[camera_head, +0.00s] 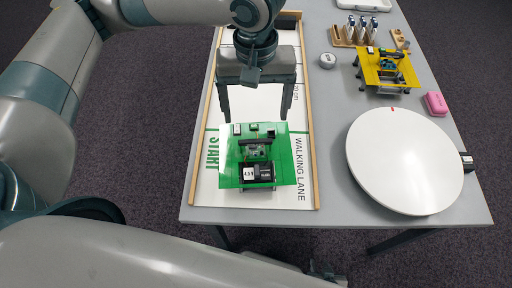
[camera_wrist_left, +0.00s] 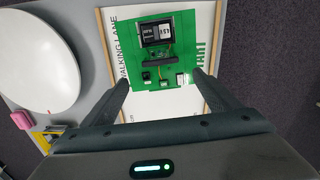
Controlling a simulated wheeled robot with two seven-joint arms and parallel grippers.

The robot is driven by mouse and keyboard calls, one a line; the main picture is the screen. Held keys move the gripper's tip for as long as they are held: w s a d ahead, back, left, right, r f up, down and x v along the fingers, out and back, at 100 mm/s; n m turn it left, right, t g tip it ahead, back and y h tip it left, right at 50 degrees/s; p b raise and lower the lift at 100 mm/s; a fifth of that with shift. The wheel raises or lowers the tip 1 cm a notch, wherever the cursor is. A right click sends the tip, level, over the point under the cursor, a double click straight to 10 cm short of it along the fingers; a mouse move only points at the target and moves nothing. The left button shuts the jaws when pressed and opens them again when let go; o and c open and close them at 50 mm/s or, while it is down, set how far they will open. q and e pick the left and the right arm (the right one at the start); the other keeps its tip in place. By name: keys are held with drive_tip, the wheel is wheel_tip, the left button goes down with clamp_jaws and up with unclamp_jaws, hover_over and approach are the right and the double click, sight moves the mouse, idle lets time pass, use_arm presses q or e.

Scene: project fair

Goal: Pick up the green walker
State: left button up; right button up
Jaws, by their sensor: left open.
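The green walker (camera_head: 283,168) stands on the white walking lane (camera_head: 222,199), at its START end near the table's front edge. It is a flat green plate with a black battery box and small parts on top. My left gripper (camera_head: 257,118) hangs above the lane at the walker's far edge, fingers pointing down and spread apart. In the left wrist view the walker (camera_wrist_left: 184,75) lies ahead of and between the two fingers (camera_wrist_left: 161,80), and nothing is held. My right gripper is not clearly visible; part of my arm crosses the bottom of the head view.
A large white round disc (camera_head: 405,160) lies to the right of the lane. A yellow walker (camera_head: 372,75), a pink box (camera_head: 435,104), a small round grey object (camera_head: 327,61) and a wooden rack (camera_head: 342,38) stand farther back. Low wooden rails (camera_head: 310,130) border the lane.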

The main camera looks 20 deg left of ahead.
sight(255, 140)
use_arm(q)
wheel_tip(255, 140, down, 7)
drive_tip(key=shift+f, duration=0.2)
drive_tip(key=shift+f, duration=0.1)
wheel_tip(255, 140, down, 4)
drive_tip(key=shift+s+f, duration=0.15)
drive_tip(key=shift+f, duration=0.35)
idle(0.6)
drive_tip(key=c, duration=1)
drive_tip(key=shift+c, duration=0.6)
